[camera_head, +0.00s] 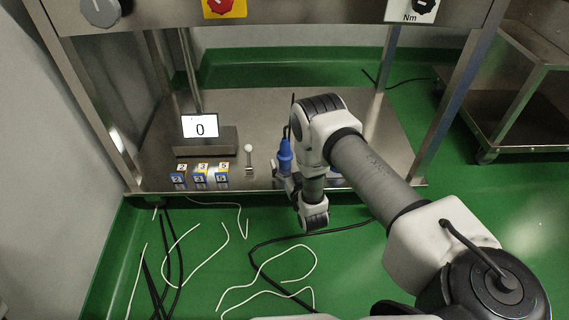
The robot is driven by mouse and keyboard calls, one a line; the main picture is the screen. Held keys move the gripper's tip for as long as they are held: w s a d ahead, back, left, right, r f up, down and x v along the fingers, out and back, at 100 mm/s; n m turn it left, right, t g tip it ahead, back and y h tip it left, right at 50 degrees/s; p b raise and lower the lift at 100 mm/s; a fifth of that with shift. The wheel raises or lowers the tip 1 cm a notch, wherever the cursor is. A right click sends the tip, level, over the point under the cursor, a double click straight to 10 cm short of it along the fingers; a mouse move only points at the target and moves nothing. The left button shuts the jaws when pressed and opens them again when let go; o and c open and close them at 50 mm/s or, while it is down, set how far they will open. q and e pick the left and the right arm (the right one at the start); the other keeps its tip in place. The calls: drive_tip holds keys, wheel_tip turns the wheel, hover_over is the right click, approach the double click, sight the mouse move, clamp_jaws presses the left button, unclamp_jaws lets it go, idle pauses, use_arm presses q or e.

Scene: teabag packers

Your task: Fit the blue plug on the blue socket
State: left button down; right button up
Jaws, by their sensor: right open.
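The blue plug (285,156) stands upright near the front edge of the steel shelf, with a dark cable rising from its top. My right gripper (284,180) is at the plug's lower part and is open. Its fingers are small and partly hidden by my wrist, so I cannot tell whether they touch the plug. My right arm comes in from the right and covers the shelf just right of the plug. I cannot make out the blue socket clearly; only a small bluish patch shows beside my wrist. My left gripper is not in view.
On the steel shelf (385,150), a display reading 0 (200,126) stands left, behind several numbered blocks (201,172). A small white-topped lever (248,160) stands left of the plug. Metal posts flank the shelf. Loose cables (285,262) lie on the green floor.

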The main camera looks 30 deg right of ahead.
drive_tip(key=shift+w+d+f, duration=0.2)
drive_tip(key=shift+w+f, duration=0.05)
drive_tip(key=shift+w, duration=0.5)
drive_tip(key=shift+w+r, duration=0.15)
drive_tip(key=shift+w, duration=0.1)
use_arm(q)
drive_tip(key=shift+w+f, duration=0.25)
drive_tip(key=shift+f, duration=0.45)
use_arm(e)
drive_tip(key=shift+r, duration=0.1)
drive_tip(key=c, duration=1.3)
drive_tip(key=shift+c, duration=0.2)
